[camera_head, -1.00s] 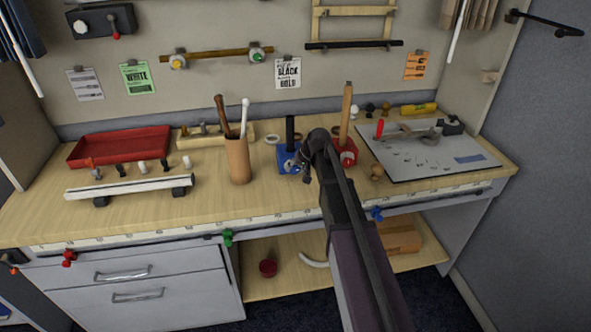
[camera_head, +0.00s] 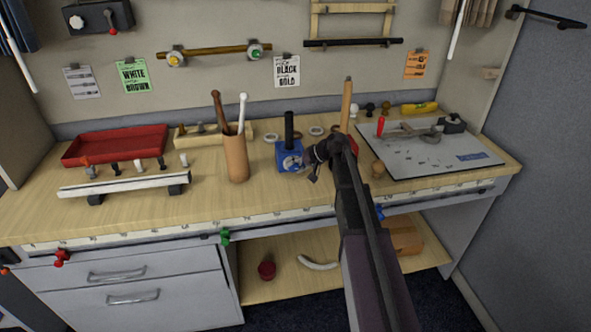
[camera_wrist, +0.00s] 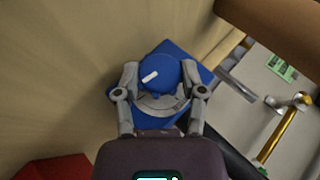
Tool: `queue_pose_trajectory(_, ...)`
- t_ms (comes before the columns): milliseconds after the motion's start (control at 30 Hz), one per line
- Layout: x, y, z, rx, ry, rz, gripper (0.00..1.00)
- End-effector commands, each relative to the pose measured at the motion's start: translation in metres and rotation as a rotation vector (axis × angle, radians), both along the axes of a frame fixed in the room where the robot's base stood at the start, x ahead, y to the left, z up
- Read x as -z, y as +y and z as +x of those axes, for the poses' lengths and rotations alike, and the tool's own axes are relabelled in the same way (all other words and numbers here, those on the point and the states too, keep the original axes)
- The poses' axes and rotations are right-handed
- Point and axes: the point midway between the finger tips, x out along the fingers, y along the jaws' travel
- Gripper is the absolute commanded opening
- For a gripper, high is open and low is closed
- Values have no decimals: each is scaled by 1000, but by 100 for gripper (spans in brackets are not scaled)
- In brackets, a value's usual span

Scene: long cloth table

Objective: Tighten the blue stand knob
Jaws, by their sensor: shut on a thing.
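The blue stand (camera_head: 284,150) is a small block with a black upright post (camera_head: 289,127) on the bench. My gripper (camera_head: 309,168) is at its right front side in the head view. In the wrist view, the round blue stand knob (camera_wrist: 157,72) with a short white mark sits between my two grey fingers, one on each side. My gripper is shut on the knob. Behind the knob shows more of the blue stand (camera_wrist: 186,50). In the head view, my gripper and the block hide much of the contact.
A wooden post (camera_head: 347,100) stands just right, its base hidden behind my arm. A brown cup (camera_head: 236,160) with two sticks stands left. A red tray (camera_head: 115,146) and a white rail (camera_head: 124,184) lie further left. A grey board (camera_head: 430,160) with tools lies right.

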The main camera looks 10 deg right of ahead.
Motion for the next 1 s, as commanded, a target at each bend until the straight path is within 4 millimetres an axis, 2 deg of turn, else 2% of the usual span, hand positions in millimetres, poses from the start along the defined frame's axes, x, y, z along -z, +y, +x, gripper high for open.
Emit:
queue_pose_trajectory(200,0,1,0,-3,1,-1,5)
queue_pose_trajectory(233,0,1,0,-3,1,-1,62)
queue_pose_trajectory(300,0,1,0,-3,0,-1,82)
queue_pose_trajectory(333,0,1,0,-2,0,-2,87)
queue_pose_trajectory(1000,-2,1,0,-1,1,-39,87)
